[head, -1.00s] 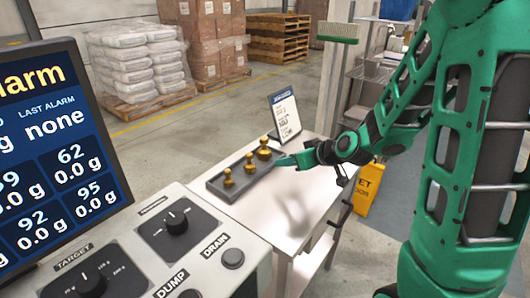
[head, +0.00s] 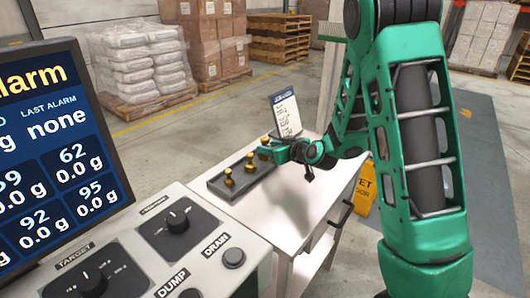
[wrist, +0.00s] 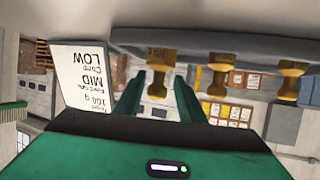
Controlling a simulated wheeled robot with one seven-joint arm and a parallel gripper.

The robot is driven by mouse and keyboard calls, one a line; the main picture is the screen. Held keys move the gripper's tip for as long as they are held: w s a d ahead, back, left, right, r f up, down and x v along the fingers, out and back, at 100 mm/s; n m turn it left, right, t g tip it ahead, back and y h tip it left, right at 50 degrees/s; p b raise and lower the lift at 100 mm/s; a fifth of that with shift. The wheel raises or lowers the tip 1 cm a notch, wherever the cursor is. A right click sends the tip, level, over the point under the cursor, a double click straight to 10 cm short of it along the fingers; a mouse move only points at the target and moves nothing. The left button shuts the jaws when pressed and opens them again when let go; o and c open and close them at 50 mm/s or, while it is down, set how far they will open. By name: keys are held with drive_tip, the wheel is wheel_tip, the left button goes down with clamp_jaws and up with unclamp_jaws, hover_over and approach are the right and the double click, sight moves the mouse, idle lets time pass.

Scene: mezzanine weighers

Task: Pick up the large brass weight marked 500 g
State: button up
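Three brass weights stand in a row in a dark grey tray (head: 216,190) on the metal table. The near weight (head: 228,178), the middle weight (head: 250,163) and the far weight (head: 265,141) look alike in shape; the far one looks largest. No 500 g marking can be read. My gripper (head: 264,151) is at the far weight and partly covers it. In the wrist view, which is upside down, my open green fingers (wrist: 158,90) lie on either side of the far weight (wrist: 158,60). I cannot tell whether they touch it. The other two weights stand to the right there.
A card on a stand (head: 285,112) stands just behind the tray and shows close beside my fingers in the wrist view (wrist: 82,75). A control console (head: 190,235) with a screen (head: 60,150) is at the left. The table's front right is clear.

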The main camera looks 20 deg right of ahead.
sight(265, 145)
drive_tip(key=shift+x, duration=1.95)
drive_tip(key=shift+d, duration=0.1)
clamp_jaws()
drive_tip(key=shift+r, duration=0.2)
